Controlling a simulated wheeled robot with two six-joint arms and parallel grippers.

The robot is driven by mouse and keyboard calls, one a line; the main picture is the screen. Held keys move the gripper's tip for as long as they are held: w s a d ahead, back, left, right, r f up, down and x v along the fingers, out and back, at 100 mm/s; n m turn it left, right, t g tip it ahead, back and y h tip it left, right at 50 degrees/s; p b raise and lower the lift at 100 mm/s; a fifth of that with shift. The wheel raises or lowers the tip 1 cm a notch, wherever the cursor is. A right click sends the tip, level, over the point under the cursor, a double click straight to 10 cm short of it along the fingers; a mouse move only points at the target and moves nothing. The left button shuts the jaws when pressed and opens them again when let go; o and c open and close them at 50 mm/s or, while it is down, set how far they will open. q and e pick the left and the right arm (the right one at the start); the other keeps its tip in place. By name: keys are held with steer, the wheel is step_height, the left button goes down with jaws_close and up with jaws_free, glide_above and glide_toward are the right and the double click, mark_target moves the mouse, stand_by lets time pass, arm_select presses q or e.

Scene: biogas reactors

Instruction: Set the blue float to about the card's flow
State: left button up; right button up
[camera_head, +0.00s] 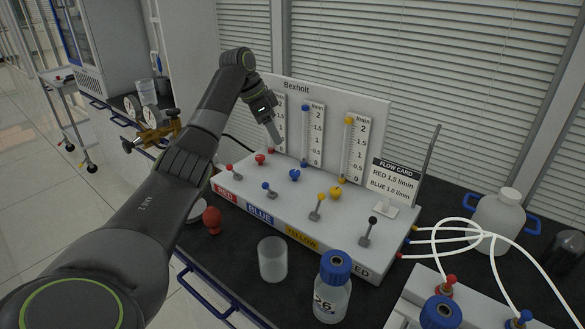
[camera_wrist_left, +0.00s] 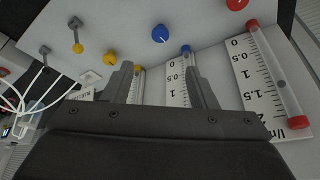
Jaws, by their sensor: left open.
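The flow card (camera_head: 395,178) on the panel reads RED 1.5 l/min and BLUE 1.0 l/min. The blue flow tube (camera_head: 304,137) stands upright beside its scale between the red and yellow ones. Its float is too small to read. The blue knob (camera_head: 294,175) sits below the tube, and it also shows in the left wrist view (camera_wrist_left: 160,33). My left gripper (camera_head: 276,141) is open and empty, in front of the red tube and above the red knob (camera_head: 260,159). In the left wrist view the fingers (camera_wrist_left: 158,66) point toward the blue knob, apart from it. My right gripper is out of view.
Several small levers, including the blue lever (camera_head: 266,186), line the front of the white panel. The yellow knob (camera_head: 336,193) is right of the blue one. A glass beaker (camera_head: 272,260) and a blue-capped bottle (camera_head: 334,290) stand in front. White hoses (camera_head: 480,232) loop at the right.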

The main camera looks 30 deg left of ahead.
mark_target(294, 172)
arm_select(q)
steer(key=p+x, duration=0.1)
steer(key=x, duration=1.3)
steer(key=shift+f, duration=0.2)
